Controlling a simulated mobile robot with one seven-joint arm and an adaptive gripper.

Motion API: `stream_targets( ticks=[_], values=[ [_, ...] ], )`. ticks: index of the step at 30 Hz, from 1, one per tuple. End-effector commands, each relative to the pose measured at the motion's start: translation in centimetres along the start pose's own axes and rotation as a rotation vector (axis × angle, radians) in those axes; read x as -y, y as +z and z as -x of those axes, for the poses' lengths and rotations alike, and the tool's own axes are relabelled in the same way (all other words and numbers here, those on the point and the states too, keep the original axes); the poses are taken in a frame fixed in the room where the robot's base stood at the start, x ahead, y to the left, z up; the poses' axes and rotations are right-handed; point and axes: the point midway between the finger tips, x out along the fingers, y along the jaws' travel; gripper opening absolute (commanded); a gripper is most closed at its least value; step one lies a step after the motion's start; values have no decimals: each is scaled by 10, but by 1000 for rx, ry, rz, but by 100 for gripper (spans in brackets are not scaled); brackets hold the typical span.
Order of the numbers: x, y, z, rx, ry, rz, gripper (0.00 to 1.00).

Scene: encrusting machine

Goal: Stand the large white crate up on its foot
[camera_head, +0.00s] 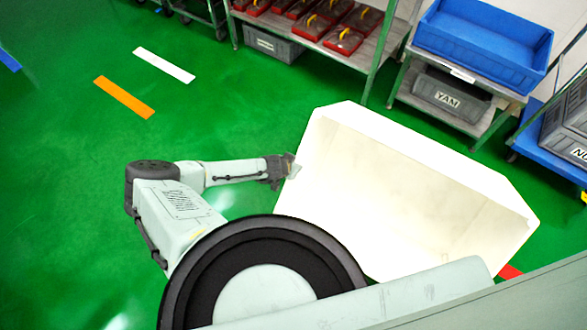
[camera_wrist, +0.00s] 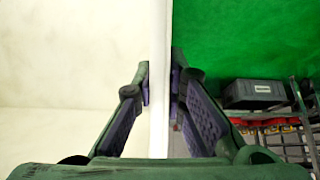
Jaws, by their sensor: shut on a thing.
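The large white crate (camera_head: 400,190) is on the green floor to the right of my arm in the head view, its open inside facing the camera. Its lower part is hidden behind my own body. My gripper (camera_head: 287,168) is at the crate's left edge. In the wrist view the crate wall (camera_wrist: 160,60) runs upright between the two fingers of my gripper (camera_wrist: 160,95), with a finger on each side of it. The gripper is shut on this wall. The pale inside of the crate fills the left of the wrist view.
A shelf (camera_head: 375,60) with red trays stands behind the crate, and a rack with a blue bin (camera_head: 483,42) stands at the upper right. A blue cart (camera_head: 550,145) is at the right edge. The green floor (camera_head: 80,190) on the left is clear, with orange and white floor marks.

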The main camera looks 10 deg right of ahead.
Motion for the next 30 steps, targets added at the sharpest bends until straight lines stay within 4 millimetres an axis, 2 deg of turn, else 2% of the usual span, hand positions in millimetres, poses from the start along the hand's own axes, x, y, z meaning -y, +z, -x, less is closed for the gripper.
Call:
stream_targets(
  ticks=[18, 30],
  values=[
    [-1, -49, -16, 111, -1, 1, 0],
    [0, -56, -18, 127, -1, 0, 0]
  ],
)
